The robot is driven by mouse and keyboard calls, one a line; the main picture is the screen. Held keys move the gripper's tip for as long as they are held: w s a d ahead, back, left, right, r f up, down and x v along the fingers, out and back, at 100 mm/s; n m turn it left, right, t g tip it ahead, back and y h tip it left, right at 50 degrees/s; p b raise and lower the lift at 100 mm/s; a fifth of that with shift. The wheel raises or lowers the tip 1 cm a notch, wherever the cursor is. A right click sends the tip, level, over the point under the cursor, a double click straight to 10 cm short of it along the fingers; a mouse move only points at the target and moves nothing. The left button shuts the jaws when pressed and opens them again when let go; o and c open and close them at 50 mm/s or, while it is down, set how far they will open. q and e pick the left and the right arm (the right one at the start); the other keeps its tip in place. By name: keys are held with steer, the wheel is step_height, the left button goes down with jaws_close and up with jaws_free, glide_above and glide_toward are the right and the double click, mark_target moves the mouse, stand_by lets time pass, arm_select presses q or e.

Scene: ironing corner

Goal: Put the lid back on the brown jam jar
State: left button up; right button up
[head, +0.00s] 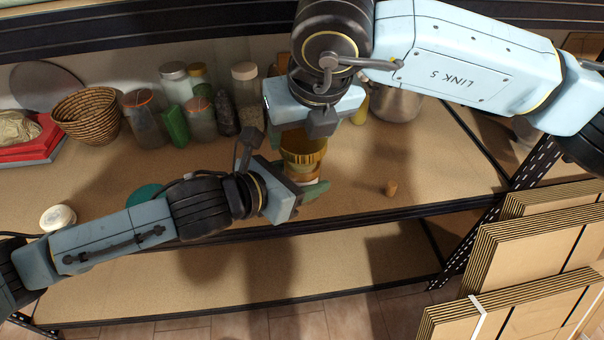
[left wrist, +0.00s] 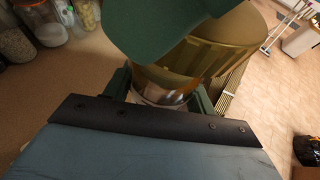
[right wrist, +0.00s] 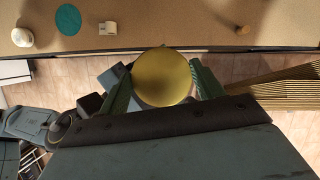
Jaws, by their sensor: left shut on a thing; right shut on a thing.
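The brown jam jar (head: 302,178) is upright at the shelf's front edge, with glass and an orange-brown rim in the left wrist view (left wrist: 160,84). My left gripper (head: 298,184) is shut around it from the side. The gold lid (head: 304,146) is directly above the jar's mouth. It shows as a ribbed band in the left wrist view (left wrist: 215,45) and a round disc in the right wrist view (right wrist: 163,77). My right gripper (head: 303,134) points down and is shut on the lid's sides. I cannot tell whether lid and jar touch; the right wrist view hides the jar.
Several jars, including a pale-lidded one (head: 175,83), and a woven basket (head: 88,115) stand behind. A cork (head: 391,188) lies right of the jar. A teal disc (head: 143,194) and a white round thing (head: 58,217) lie left. Cardboard panels (head: 530,265) stand front right.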

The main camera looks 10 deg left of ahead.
stand_by(0.5)
steer(key=shift+f, duration=0.85)
steer(key=shift+f, duration=0.55)
steer(key=o, duration=0.9)
steer(key=shift+o, duration=0.2)
steer(key=shift+a, duration=0.1)
steer(key=shift+s, duration=0.1)
steer(key=shift+a+r, duration=0.15)
steer(key=shift+r, duration=2.2)
